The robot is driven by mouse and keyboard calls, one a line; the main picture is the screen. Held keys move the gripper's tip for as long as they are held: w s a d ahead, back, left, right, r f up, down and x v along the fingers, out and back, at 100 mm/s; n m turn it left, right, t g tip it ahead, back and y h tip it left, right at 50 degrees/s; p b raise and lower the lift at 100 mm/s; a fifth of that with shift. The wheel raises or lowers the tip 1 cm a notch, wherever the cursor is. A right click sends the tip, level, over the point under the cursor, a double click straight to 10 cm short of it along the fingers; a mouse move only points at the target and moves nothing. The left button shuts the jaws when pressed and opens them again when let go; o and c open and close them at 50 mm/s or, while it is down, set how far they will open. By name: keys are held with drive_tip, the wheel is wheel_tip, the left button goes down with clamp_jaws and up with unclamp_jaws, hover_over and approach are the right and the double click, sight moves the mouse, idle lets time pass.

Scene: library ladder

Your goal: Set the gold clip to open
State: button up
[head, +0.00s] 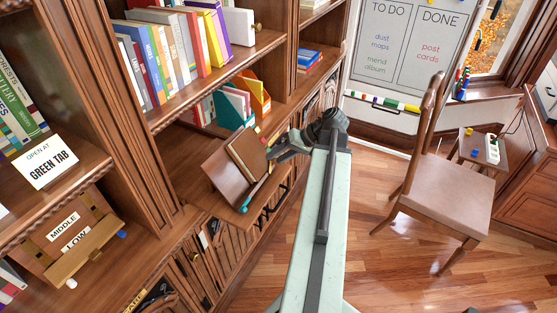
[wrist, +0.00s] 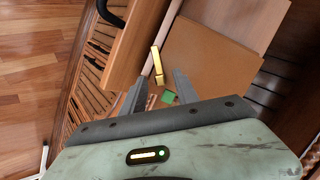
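The gold clip (wrist: 157,66) is a narrow yellow bar in the wrist view, at the edge of a brown book or board (wrist: 208,65). A green tab (wrist: 168,97) and a small gold piece (wrist: 151,102) show nearer, between my fingers. My gripper (wrist: 160,77) is open, its fingers apart on either side of the clip's near end; I cannot tell whether they touch it. In the head view, my gripper (head: 272,153) is at the right edge of the brown book (head: 247,152), which leans on a wooden stand (head: 222,178). The clip is too small to make out there.
Bookshelves (head: 215,65) fill the left, with a teal file holder (head: 232,108) behind the book. A card reads "Open at green tab" (head: 48,163). A chair (head: 440,185) stands at right, with clear wooden floor (head: 375,255) before it.

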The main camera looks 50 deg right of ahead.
drive_tip(key=shift+c, duration=0.3)
clamp_jaws()
drive_tip(key=m+b, duration=0.1)
drive_tip(key=d+f+m+b, duration=0.1)
drive_tip(key=m+b, duration=0.1)
drive_tip(key=shift+s+f+t+y, duration=0.3)
drive_tip(key=shift+s+y, duration=0.05)
drive_tip(key=shift+y, duration=0.05)
drive_tip(key=shift+s+d+f+m+t+y+b, duration=0.1)
drive_tip(key=shift+s+f+m+t+y+b, duration=0.15)
drive_tip(key=shift+m+b, duration=0.7)
drive_tip(key=shift+s+d+f+m+t+y+b, duration=0.15)
drive_tip(key=shift+s+f+m+t+b, duration=0.1)
drive_tip(key=shift+m+b, duration=0.65)
drive_tip(key=shift+m, duration=0.25)
drive_tip(key=shift+o, duration=0.3)
unclamp_jaws()
